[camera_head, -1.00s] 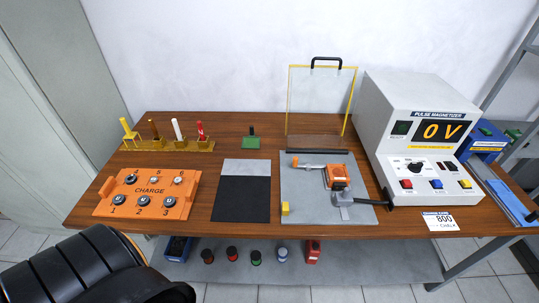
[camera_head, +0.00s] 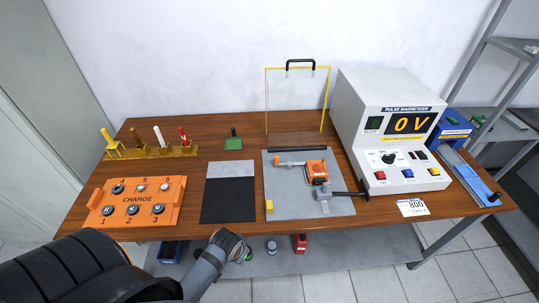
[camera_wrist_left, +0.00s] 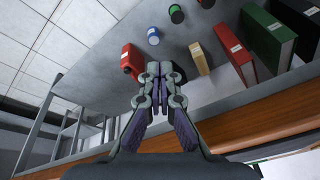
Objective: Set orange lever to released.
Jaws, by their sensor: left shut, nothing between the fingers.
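The orange lever (camera_head: 292,163) lies roughly flat on a grey plate (camera_head: 285,205), pointing left from an orange block (camera_head: 316,171). A grey metal fitting (camera_head: 322,193) sits just in front of that block. Whether the lever is locked or released I cannot tell. My left arm comes in at the lower left of the head view, with its wrist just in front of the table's front edge, well short of the lever. In the left wrist view my left gripper (camera_wrist_left: 153,66) is shut and empty, over the lower shelf. My right gripper is not in view.
A clear yellow-framed shield (camera_head: 297,100) stands upright behind the plate. The pulse magnetizer (camera_head: 385,120), reading 0 V, stands to the right. An orange charge board (camera_head: 137,198) and a black-and-grey mat (camera_head: 228,200) lie to the left. A red bottle (camera_wrist_left: 131,60) and binders stand on the lower shelf.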

